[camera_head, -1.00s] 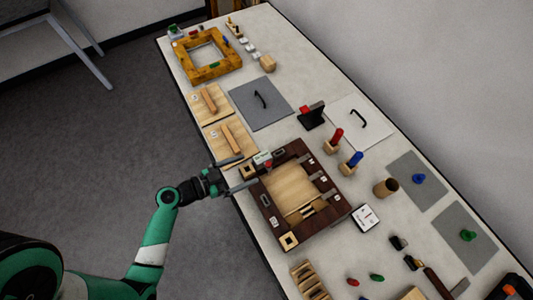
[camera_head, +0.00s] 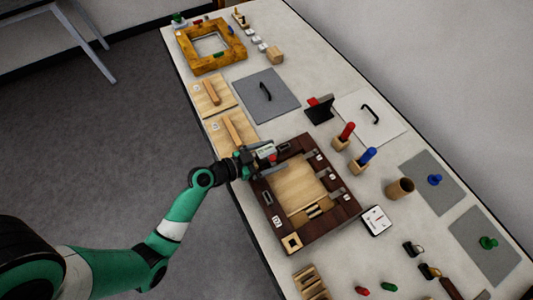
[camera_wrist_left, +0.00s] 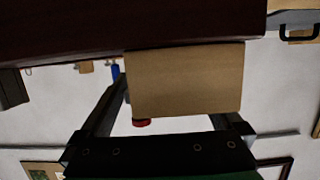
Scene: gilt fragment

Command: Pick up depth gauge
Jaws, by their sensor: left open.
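My left gripper (camera_head: 258,162) is open at the near upper-left corner of the dark brown wooden frame (camera_head: 273,213). A small pale grey-white piece with a red part (camera_head: 267,150), possibly the depth gauge, shows beside its fingers; I cannot tell for sure. In the left wrist view, a tan block (camera_wrist_left: 187,80) lies between the two spread fingers, below the dark frame edge (camera_wrist_left: 120,28). A red round part (camera_wrist_left: 141,122) peeks out under the block. Contact with the fingers cannot be told. My right gripper is not in view.
Inside the frame is a light wooden panel (camera_head: 297,188). Wooden boards with bars (camera_head: 234,130) lie left of it, and a grey mat (camera_head: 258,100) beyond. Red-handled (camera_head: 345,134) and blue-handled (camera_head: 366,157) tools stand in blocks right of the frame. A white card (camera_head: 377,220) lies nearby.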

